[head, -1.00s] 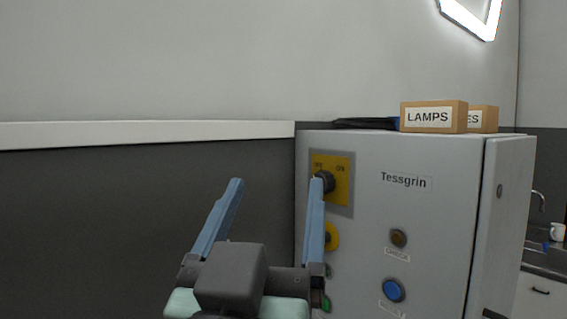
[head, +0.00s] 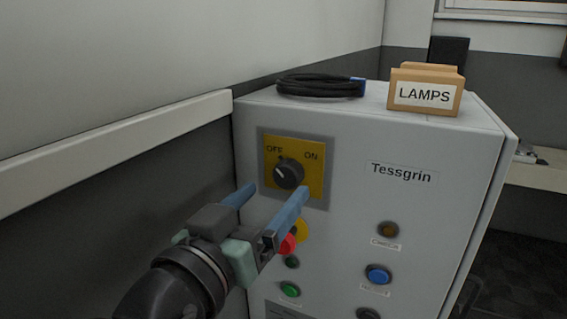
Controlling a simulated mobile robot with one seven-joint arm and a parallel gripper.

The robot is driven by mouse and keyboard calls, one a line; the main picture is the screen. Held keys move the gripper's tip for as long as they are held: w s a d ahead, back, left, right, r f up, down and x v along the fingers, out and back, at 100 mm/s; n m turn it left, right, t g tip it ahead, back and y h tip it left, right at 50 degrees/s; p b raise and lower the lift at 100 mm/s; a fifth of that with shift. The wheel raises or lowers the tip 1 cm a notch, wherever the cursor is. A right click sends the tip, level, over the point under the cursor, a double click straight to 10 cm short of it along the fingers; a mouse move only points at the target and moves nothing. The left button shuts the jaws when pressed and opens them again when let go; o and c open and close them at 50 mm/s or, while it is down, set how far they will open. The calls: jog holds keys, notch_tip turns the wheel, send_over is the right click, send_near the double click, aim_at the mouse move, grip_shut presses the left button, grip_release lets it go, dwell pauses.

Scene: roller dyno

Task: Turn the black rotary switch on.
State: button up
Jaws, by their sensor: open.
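The black rotary switch (head: 289,173) sits on a yellow plate (head: 314,181) marked OFF and ON, at the upper left of the grey cabinet's front. The pale mark on its knob points up and left, toward OFF. My gripper (head: 272,191) is open and empty, with two blue fingers. In the picture its fingertips lie just below the knob, one to each side. I cannot tell how far the tips are from the panel, and no contact shows.
The grey Tessgrin cabinet (head: 350,143) stands by the wall. Below the switch are a red button (head: 287,245) on yellow, partly hidden by a finger, a green button (head: 290,289) and a blue button (head: 378,274). A coiled black cable (head: 318,86) and a LAMPS box (head: 425,94) lie on top.

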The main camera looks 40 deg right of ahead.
aim_at(285, 178)
jog(key=shift+p+x, duration=0.85)
jog(key=shift+x, duration=1.85)
jog(key=shift+w+a, duration=0.15)
jog(key=shift+w, duration=0.05)
grip_shut()
